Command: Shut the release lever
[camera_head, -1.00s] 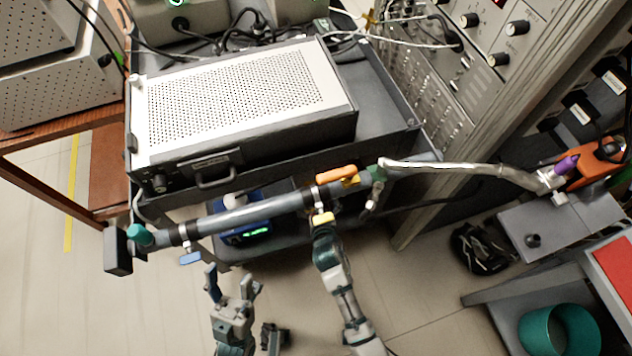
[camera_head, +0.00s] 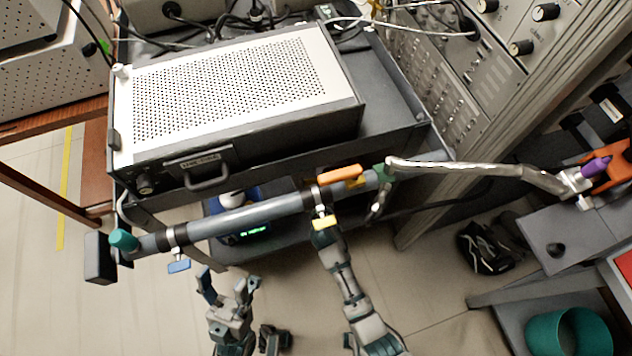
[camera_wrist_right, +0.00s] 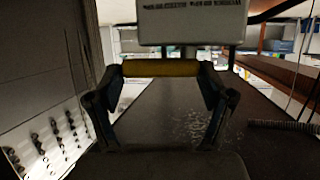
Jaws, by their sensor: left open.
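A grey pipe (camera_head: 250,217) runs across the front of the cart and carries small coloured handles. A yellow handle (camera_head: 323,223) hangs below its middle, and an orange handle (camera_head: 340,173) sits just above. A blue handle (camera_head: 179,267) hangs near the left end. I cannot tell which is the release lever. My right gripper (camera_head: 324,235) is at the yellow handle. In the right wrist view the yellow bar (camera_wrist_right: 160,68) spans between its spread fingers; I cannot tell whether they press on it. My left gripper (camera_head: 226,282) is open and empty, below and right of the blue handle.
A perforated instrument box (camera_head: 240,85) sits on the cart above the pipe. A silver hose (camera_head: 470,168) runs right from the pipe towards a purple-tipped fitting (camera_head: 595,167). A teal cylinder (camera_head: 568,332) stands at lower right. Open floor lies at lower left.

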